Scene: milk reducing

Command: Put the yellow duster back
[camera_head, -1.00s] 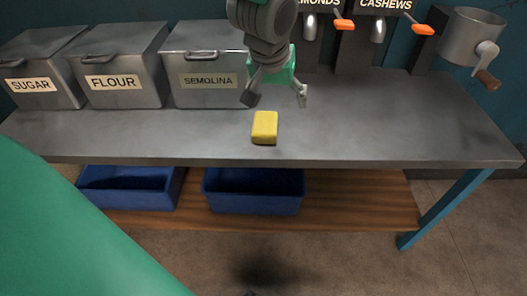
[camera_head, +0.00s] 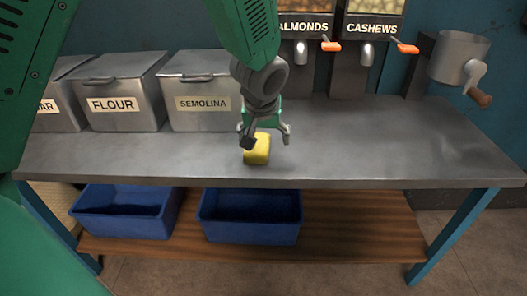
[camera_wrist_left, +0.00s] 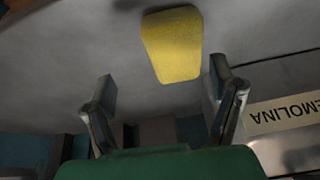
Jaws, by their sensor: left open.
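The yellow duster (camera_head: 257,150) lies on the grey metal table near its front edge, below the semolina bin. My left gripper (camera_head: 266,141) is open, just above and behind the duster, with its fingers spread apart. In the left wrist view the duster (camera_wrist_left: 173,44) shows beyond the two open fingertips (camera_wrist_left: 162,88), with nothing held between them. I cannot tell whether a finger touches it. My right gripper is not in view.
Metal bins stand at the back left, including flour (camera_head: 124,92) and semolina (camera_head: 202,88). Almond and cashew dispensers (camera_head: 368,55) and a hand grinder (camera_head: 458,62) stand at the back right. Blue crates (camera_head: 250,220) sit on the wooden shelf (camera_head: 345,215). The table's right half is clear.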

